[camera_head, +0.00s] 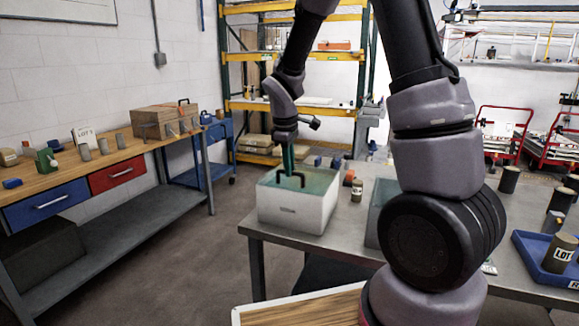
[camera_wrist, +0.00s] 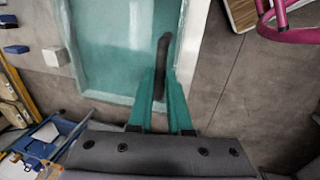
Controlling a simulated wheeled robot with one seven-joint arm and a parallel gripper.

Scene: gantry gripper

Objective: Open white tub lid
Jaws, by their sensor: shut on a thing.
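The white tub (camera_head: 290,208) stands near the left corner of the metal table in the head view. Its teal lid (camera_head: 322,186) lies across the top, inside the white rim; the lid also fills much of the upper wrist view (camera_wrist: 105,45). A dark bar handle (camera_wrist: 163,48) stands up from the lid. My gripper (camera_head: 289,170) reaches down from above with its green fingers at this handle. In the wrist view the fingers (camera_wrist: 161,88) are shut on the handle's near part. I cannot tell whether the lid is raised at all.
A small brown jar (camera_head: 357,190) stands just right of the tub. A second container (camera_head: 373,215) is partly hidden by my arm. A blue tray (camera_head: 540,262) holds a labelled can at right. A wooden workbench (camera_head: 85,165) stands at left, with open floor between.

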